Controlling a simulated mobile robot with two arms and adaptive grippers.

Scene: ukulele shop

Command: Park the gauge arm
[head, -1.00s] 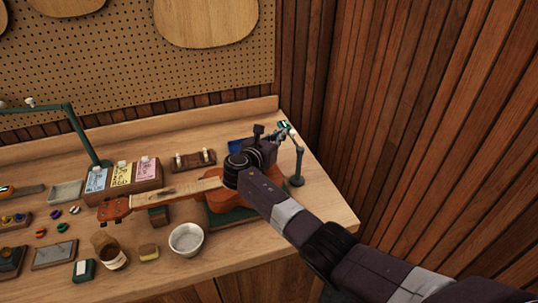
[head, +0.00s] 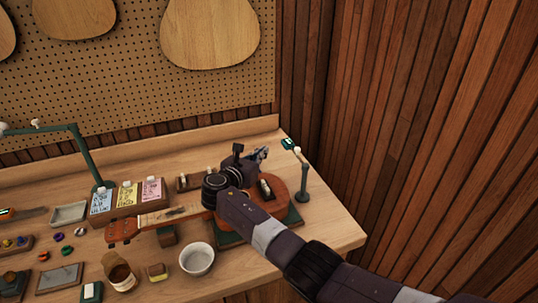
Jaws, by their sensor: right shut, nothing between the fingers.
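The gauge arm is most likely the small dark green post (head: 304,185) near the right end of the bench. Its short arm reaches up and left to a small green head (head: 288,143) with a pale joint beside it. My right gripper (head: 262,154) is just left of that head, shut and empty, with a gap showing between them. My right wrist and forearm cover part of an orange-brown ukulele (head: 280,193) lying on a green mat (head: 228,239). My left gripper is not in view.
A taller green jointed arm (head: 85,155) stands at the left. Labelled bottles (head: 126,194) stand in a wooden holder behind the ukulele's neck. A white bowl (head: 196,259), a brown jar (head: 119,272) and small parts lie in front. A slatted wooden wall (head: 400,130) closes the right side.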

